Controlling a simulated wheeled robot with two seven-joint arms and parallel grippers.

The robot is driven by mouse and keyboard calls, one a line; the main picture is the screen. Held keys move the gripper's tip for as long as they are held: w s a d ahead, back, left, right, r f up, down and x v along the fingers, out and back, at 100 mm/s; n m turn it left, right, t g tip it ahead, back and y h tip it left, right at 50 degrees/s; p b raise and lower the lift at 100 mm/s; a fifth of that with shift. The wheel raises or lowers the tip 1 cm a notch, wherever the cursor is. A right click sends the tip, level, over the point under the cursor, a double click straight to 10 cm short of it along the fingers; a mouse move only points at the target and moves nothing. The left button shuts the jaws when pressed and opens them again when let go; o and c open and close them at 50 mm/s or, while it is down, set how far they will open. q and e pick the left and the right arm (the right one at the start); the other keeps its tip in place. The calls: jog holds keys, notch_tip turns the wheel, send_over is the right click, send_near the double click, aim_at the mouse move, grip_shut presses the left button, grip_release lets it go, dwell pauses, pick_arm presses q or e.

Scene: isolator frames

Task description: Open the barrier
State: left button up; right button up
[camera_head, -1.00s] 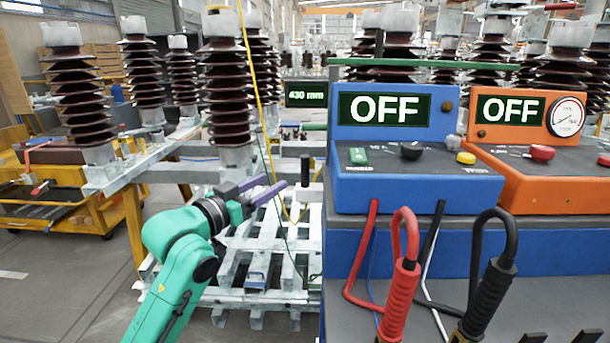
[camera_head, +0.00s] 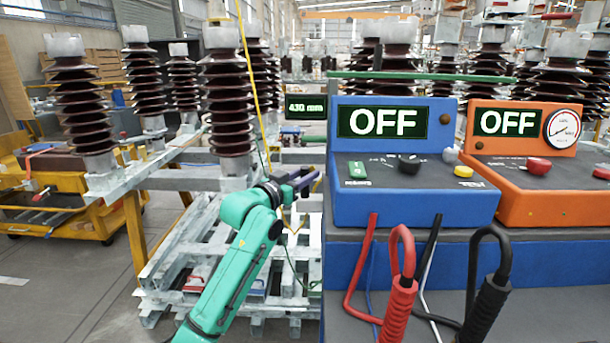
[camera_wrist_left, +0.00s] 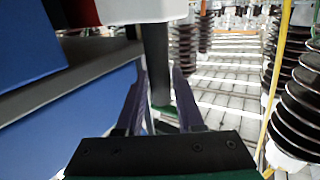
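A green horizontal bar (camera_head: 420,76), which may be the barrier, runs above the blue box in the head view. In the left wrist view a dark upright handle (camera_wrist_left: 155,50) stands between the fingertips of my left gripper (camera_wrist_left: 160,85). A green piece shows at the handle's lower end. The purple fingers are apart, one on each side of the handle, and I see no firm grip. In the head view my left gripper (camera_head: 312,180) is beside the left edge of the blue box, and the handle is mostly hidden there. My right gripper is not in view.
A blue box (camera_head: 350,205) and an orange box (camera_head: 550,208), both reading OFF, stand on the bench at right. Red and black cables hang in front. A small display (camera_head: 306,106) reads 430 mm. Brown insulators (camera_head: 228,105) and a yellow line are at left.

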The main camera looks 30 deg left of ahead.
pick_arm(q)
grip_shut()
dwell(1.2)
